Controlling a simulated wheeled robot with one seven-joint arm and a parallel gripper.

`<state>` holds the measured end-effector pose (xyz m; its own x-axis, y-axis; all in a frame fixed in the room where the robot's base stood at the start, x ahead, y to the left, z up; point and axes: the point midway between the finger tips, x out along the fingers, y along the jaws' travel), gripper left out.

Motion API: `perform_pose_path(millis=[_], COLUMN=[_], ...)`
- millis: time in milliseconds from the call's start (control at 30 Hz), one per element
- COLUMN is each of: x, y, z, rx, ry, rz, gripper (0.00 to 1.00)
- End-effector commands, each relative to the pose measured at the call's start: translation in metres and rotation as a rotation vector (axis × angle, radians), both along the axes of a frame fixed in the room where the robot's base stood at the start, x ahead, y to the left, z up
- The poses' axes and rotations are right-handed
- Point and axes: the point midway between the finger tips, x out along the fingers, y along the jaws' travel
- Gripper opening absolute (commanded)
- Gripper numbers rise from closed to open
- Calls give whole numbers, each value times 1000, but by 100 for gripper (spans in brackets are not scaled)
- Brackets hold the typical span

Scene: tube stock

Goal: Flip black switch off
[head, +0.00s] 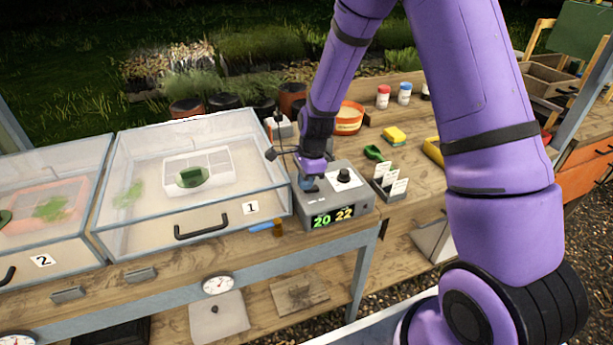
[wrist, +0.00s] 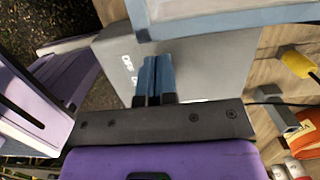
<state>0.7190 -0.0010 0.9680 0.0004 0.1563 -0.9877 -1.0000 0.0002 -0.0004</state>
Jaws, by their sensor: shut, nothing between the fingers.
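A grey control box (head: 350,205) stands on the bench, with a lit display reading 20 and 22 on its front. A black knob (head: 344,176) sits on a white patch on its top. I cannot make out a black switch; the part of the top under my gripper is hidden. My gripper (head: 308,184) is shut and empty, pointing down at the left part of the box top. In the wrist view its blue fingers (wrist: 153,75) are together over the grey box (wrist: 205,65), with nothing between them. Whether they touch the box I cannot tell.
A clear case with label 1 (head: 251,208) stands close left of the box, with a black front handle (head: 201,229). White cards (head: 390,182) stand to the right. A blue-and-brown item (head: 266,227) lies by the bench's front edge. A yellow sponge (head: 394,136) lies behind.

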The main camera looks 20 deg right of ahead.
Motion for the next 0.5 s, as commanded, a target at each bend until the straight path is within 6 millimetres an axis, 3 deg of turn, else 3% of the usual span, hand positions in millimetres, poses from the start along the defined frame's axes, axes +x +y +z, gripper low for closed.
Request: perform_pose_path(millis=[500], x=[-1], y=[2], z=[-6], rx=[0], ry=[2], rz=[0], gripper=[0])
